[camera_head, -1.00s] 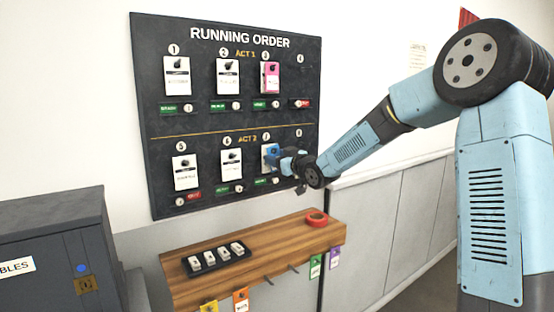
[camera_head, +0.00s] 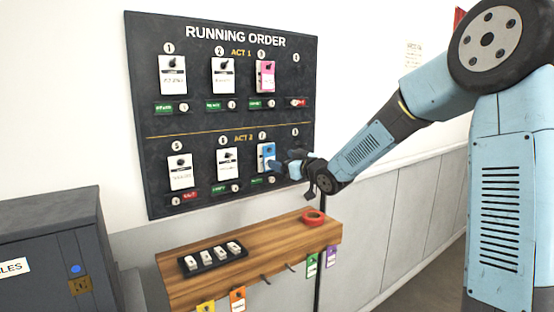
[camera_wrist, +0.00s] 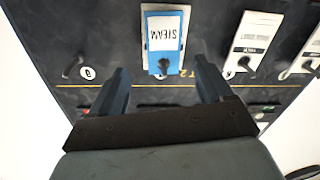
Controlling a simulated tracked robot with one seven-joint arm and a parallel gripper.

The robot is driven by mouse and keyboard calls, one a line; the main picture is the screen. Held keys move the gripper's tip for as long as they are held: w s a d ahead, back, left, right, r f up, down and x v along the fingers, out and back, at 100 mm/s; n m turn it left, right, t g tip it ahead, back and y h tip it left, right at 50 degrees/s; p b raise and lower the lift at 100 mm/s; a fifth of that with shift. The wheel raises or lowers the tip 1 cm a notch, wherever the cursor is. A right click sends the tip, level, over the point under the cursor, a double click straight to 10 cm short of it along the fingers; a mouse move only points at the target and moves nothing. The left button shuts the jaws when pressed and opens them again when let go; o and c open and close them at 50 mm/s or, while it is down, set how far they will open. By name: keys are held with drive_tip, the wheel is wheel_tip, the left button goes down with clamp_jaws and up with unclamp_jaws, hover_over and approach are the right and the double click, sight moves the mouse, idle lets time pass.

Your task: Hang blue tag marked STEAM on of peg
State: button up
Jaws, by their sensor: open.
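The blue tag (camera_head: 264,157) hangs at position 7 in the lower ACT 2 row of the black board. In the wrist view the blue tag (camera_wrist: 162,57) appears upside down, its white label reads STEAM, and the dark peg shows at its hole. A white card shows behind its edges. My gripper (camera_head: 283,168) is just right of and in front of the tag. In the wrist view my gripper (camera_wrist: 161,68) is open, its two fingers apart on either side below the tag, with nothing between them.
The RUNNING ORDER board (camera_head: 205,120) holds several white cards and a pink tag (camera_head: 265,76) at position 3. Position 8's peg (camera_wrist: 72,70) is bare. Below is a wooden shelf (camera_head: 270,243) with a red tape roll (camera_head: 313,217), a black tray (camera_head: 188,268) and hanging tags. A dark cabinet (camera_head: 45,250) stands left.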

drive_tip(key=s+d+m+g+h, duration=0.3)
drive_tip(key=s+d+m+h, duration=0.3)
drive_tip(key=s+d+h, duration=1)
drive_tip(key=s+d+f+m+g+y, duration=0.1)
drive_tip(key=s+d+m+g+y, duration=0.1)
drive_tip(key=s, duration=1.1)
drive_tip(key=s+d+f+m+g+y, duration=0.1)
drive_tip(key=s+d+m+g+y, duration=0.1)
drive_tip(key=s, duration=1.1)
drive_tip(key=shift+s+d+f+g+y, duration=0.3)
drive_tip(key=shift+d+g+y, duration=0.25)
drive_tip(key=shift+g, duration=0.25)
